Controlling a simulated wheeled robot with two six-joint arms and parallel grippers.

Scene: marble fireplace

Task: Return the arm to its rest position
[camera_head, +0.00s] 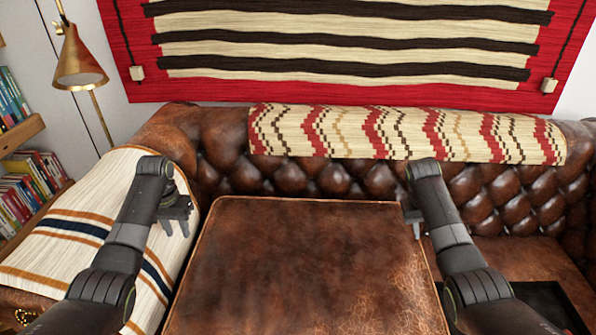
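My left gripper (177,225) hangs at the end of the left arm, above the striped cream blanket and just left of the brown leather-topped surface. Its two fingers point down with a gap between them, and nothing shows in it. My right gripper (413,222) is near the far right corner of the leather-topped surface. It is partly hidden behind its own wrist, so its fingers cannot be made out clearly. No object is visible in it.
The brown leather-topped surface (300,270) between my arms is bare. A tufted leather sofa (335,180) stands behind it, with a patterned throw (400,134) over its back. The striped blanket (85,215) covers the left armrest. A brass lamp (78,62) and bookshelves (22,140) stand at left.

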